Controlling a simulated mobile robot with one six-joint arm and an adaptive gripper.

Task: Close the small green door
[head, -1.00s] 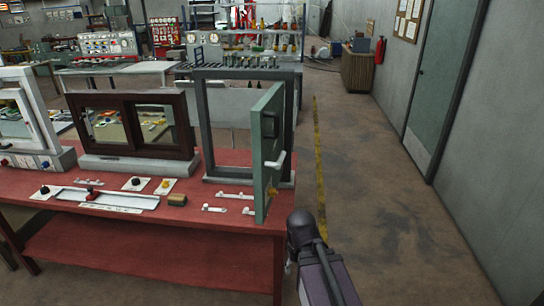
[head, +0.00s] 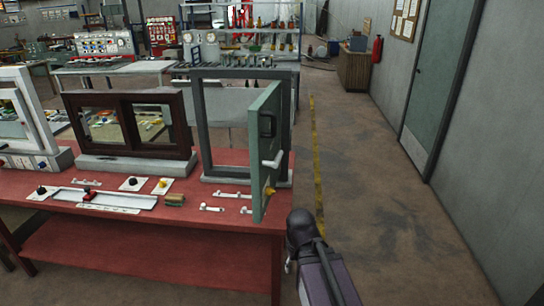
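The small green door (head: 264,150) stands open on the red table, swung toward me from the right side of its grey frame (head: 199,125). It has a white lever handle (head: 273,160), a dark box above it and a yellow knob below. My arm shows at the bottom right of the door, beyond the table's right edge. My gripper is mostly hidden behind the arm; only a small metallic bit shows at the arm's left side. I cannot tell whether it is open or shut, or whether it touches anything.
A brown-framed window unit (head: 128,125) and a white frame (head: 38,110) stand left of the door on the red table (head: 150,240). Latches, knobs and a slider lie in front. The floor (head: 390,220) to the right is clear up to the wall and a large green door (head: 440,90).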

